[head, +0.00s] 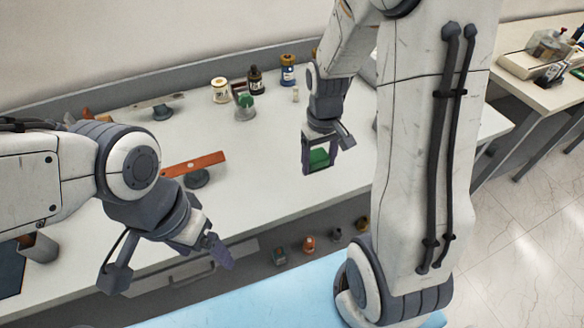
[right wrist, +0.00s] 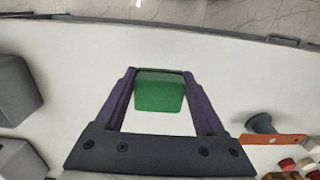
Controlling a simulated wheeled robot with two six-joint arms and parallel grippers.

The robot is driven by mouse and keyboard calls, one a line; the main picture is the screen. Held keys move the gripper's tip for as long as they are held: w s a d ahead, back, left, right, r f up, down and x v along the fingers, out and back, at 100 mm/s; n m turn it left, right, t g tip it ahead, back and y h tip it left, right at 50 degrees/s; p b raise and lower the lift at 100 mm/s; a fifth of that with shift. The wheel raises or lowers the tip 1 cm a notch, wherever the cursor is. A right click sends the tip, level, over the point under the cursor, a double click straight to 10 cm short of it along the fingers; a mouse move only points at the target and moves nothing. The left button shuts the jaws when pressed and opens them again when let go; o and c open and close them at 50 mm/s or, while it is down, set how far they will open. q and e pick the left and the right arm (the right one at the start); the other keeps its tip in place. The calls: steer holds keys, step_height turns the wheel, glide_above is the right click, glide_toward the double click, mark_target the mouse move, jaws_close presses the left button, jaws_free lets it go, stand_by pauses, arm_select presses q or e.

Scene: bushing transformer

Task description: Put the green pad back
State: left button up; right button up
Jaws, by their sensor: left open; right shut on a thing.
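The green pad (right wrist: 159,92) is a small green block gripped between the purple fingers of my right gripper (right wrist: 160,88) in the right wrist view. In the head view the pad (head: 319,157) shows in my right gripper (head: 320,160) over the right part of the white bench. White bench surface shows beyond and around the pad in the wrist view. My left gripper (head: 222,252) is open and empty near the bench's front edge in the head view.
The white bench (head: 262,200) holds jars (head: 220,90), bottles (head: 255,80), a green-topped item (head: 245,105) and an orange bar on a dark base (head: 195,165). Another table (head: 535,95) with equipment stands at the right. The bench's middle is clear.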

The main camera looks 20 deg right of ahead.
steer(key=p, duration=0.1)
glide_above(293, 180)
step_height(293, 180, down, 4)
steer(key=shift+w+f, duration=0.1)
step_height(293, 180, down, 4)
steer(key=shift+r+p, duration=0.1)
steer(key=shift+p, duration=0.5)
steer(key=shift+f, duration=0.2)
steer(key=shift+f, duration=0.15)
steer(key=o, duration=1.4)
steer(key=shift+r, duration=0.2)
